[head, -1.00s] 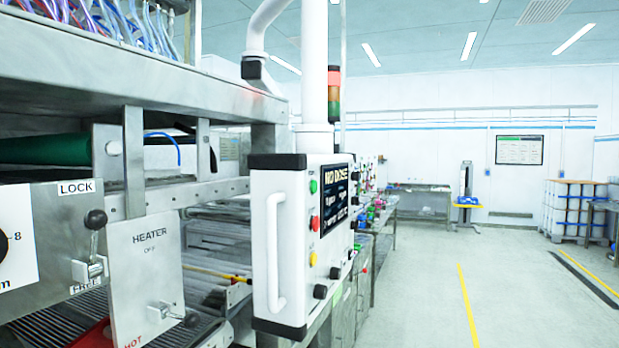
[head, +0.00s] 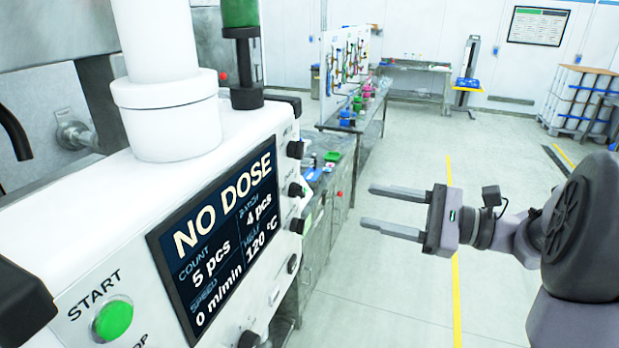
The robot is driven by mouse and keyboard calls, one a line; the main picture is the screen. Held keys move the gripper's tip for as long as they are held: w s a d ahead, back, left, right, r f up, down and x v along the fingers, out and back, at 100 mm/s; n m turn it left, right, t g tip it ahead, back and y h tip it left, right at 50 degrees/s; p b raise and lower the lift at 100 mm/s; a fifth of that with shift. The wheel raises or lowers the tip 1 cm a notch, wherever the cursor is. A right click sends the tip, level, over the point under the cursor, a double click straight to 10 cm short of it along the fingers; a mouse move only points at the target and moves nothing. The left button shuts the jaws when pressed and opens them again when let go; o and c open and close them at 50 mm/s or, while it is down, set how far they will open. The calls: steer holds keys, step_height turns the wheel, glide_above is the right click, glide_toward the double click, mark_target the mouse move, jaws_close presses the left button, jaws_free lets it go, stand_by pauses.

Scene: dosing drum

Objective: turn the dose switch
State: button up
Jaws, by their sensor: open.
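The white control box (head: 130,215) fills the left of the head view. Its screen (head: 220,240) reads NO DOSE, with count 5 pcs, batch 4 pcs, speed 0 m/min and heat 120 °C. Several black knobs (head: 296,189) run along the panel's right side, seen edge-on. Their labels are too small or steep to read, so I cannot tell which is the dose switch. A green START button (head: 113,320) is at lower left. My gripper (head: 378,210) is open and empty, right of the box and apart from it, its fingers pointing left.
A white post (head: 160,75) rises from the box, with a green lamp column (head: 240,55) beside it. Metal benches (head: 320,215) with small coloured items stand behind the panel. The floor (head: 400,285) under my gripper is clear.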

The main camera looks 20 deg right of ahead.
mark_target(303, 191)
steer(key=p+x, duration=0.2)
steer(key=x, duration=1.1)
steer(key=shift+w+a, duration=0.1)
steer(key=shift+w, duration=0.05)
steer(key=shift+w+a, duration=0.25)
steer(key=shift+w, duration=0.1)
steer(key=shift+c, duration=0.4)
jaws_close()
